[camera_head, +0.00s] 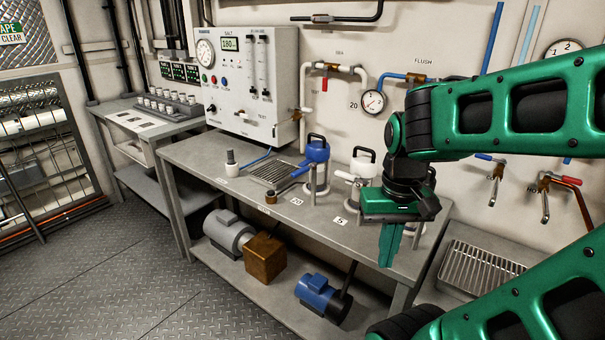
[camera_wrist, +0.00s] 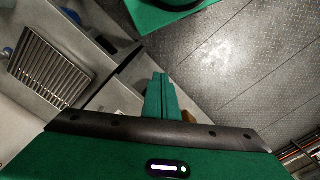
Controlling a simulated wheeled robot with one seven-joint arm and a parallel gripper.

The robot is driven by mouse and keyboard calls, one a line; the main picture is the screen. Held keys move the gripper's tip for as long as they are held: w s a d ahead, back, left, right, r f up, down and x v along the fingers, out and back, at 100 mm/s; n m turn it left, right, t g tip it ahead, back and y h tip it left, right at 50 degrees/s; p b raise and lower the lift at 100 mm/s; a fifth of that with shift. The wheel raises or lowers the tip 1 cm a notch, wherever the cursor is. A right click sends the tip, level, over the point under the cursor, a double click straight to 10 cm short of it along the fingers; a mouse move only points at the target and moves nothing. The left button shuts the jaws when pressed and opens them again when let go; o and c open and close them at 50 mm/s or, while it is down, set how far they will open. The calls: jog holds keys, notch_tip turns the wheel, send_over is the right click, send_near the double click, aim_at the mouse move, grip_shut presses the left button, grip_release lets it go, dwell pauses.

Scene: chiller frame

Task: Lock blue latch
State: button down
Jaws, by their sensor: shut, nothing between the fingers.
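A blue-topped fitting (camera_head: 317,151) with a black handle stands upright on the grey bench (camera_head: 225,165). A lever with a dark end (camera_head: 283,188) reaches out from it toward the front left. I cannot tell whether its latch is locked. A similar white-topped fitting (camera_head: 362,166) stands to its right. My gripper (camera_head: 388,262) points down at the bench's front right, in front of and to the right of both fittings, touching neither. Its green fingers are together and empty, also in the wrist view (camera_wrist: 161,76). The blue fitting is not clearly identifiable in the wrist view.
A white control panel (camera_head: 246,80) with gauges hangs behind the bench. A small white-topped bottle (camera_head: 231,163) and a drain grate lie left of the blue fitting. Motors (camera_head: 229,233) sit on the lower shelf. A grated tray (camera_head: 482,268) is at right. The floor at left is clear.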

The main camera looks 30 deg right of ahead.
jog(key=w+d+r+m+t+h, duration=0.1)
jog(key=w, duration=0.4)
jog(key=w+d+r+m+t+h, duration=0.1)
jog(key=w+d+r+m+t, duration=0.1)
jog(key=w, duration=0.3)
jog(key=m+t+h, duration=0.1)
jog(key=m+t, duration=0.3)
jog(key=m, duration=0.1)
send_near(305, 170)
notch_tip(305, 170, down, 7)
jog(key=w, duration=0.2)
jog(key=shift+w+d, duration=0.15)
jog(key=shift+d, duration=0.25)
jog(key=shift+r+h, duration=0.15)
jog(key=shift+h, duration=0.15)
